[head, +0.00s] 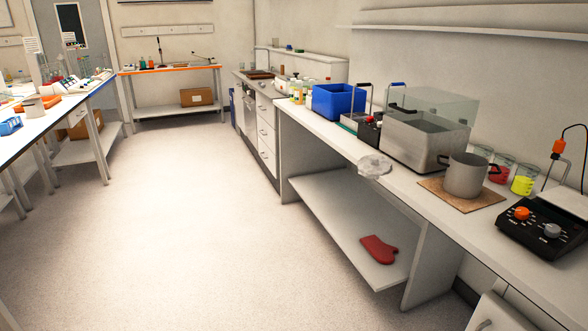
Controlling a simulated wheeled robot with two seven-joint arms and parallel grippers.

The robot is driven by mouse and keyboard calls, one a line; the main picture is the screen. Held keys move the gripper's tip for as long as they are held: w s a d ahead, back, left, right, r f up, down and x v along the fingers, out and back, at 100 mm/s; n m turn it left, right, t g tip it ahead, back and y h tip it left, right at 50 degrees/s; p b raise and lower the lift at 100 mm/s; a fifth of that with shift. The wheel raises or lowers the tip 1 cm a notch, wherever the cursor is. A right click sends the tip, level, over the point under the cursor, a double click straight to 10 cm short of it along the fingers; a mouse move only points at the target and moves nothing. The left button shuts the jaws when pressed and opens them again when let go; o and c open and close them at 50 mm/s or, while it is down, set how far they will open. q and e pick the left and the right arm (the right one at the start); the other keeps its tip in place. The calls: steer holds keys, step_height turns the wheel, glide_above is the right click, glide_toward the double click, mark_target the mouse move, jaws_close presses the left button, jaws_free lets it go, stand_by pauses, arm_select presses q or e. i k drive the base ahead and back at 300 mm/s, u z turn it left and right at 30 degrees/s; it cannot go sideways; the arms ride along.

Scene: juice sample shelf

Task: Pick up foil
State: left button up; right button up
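A crumpled, pale silvery piece that looks like the foil (374,165) sits at the front edge of the white counter (330,140), in front of the steel water bath (420,140). Part of it seems to reach over the edge. Neither of my grippers shows in the head view, and nothing is seen touching the foil.
A pot (465,177) stands on a brown board right of the foil. A blue bin (338,101) stands behind left. A red mitt (379,249) lies on the lower shelf. A black-topped device (540,228) is at right. The floor (180,230) at left is clear.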

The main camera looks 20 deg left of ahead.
mark_target(373, 165)
steer(key=u, duration=0.95)
steer(key=i, duration=2.1)
steer(key=z, duration=0.6)
